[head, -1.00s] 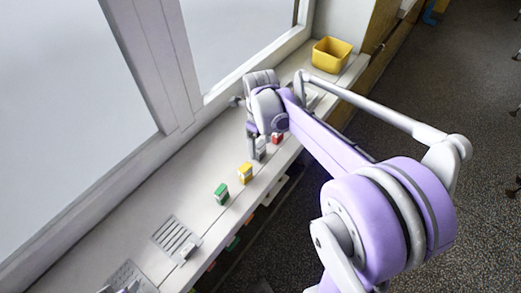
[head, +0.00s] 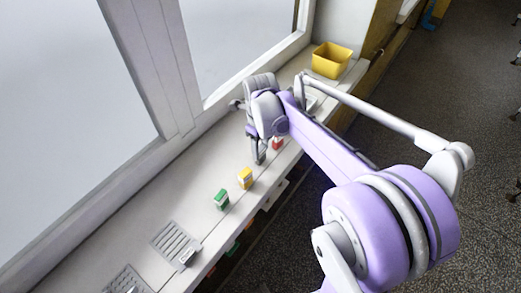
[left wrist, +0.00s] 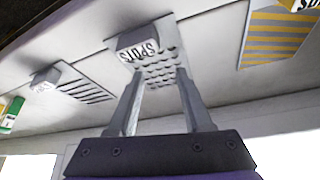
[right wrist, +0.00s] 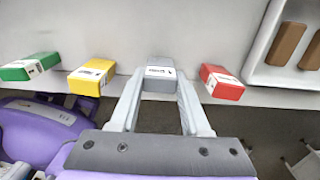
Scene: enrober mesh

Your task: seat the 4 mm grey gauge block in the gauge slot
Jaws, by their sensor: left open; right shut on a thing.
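The grey gauge block (right wrist: 160,80) stands between the fingertips of my right gripper (right wrist: 160,88) in the right wrist view, with a white label on it. The right gripper is shut on it. In the head view the right gripper (head: 259,157) is low at the ledge, between the yellow and red blocks, and mostly hides the grey block. My left gripper (left wrist: 158,76) is open and empty, in front of a perforated plate and its grey block marked SPOTS. I cannot make out the gauge slot in any view.
A green block (head: 221,198), a yellow block (head: 244,178) and a red block (head: 278,144) stand along the ledge. A slotted plate (head: 172,240) and the perforated plate (head: 125,282) lie to the left. A yellow bin (head: 331,60) is at the far end. Windows border the ledge.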

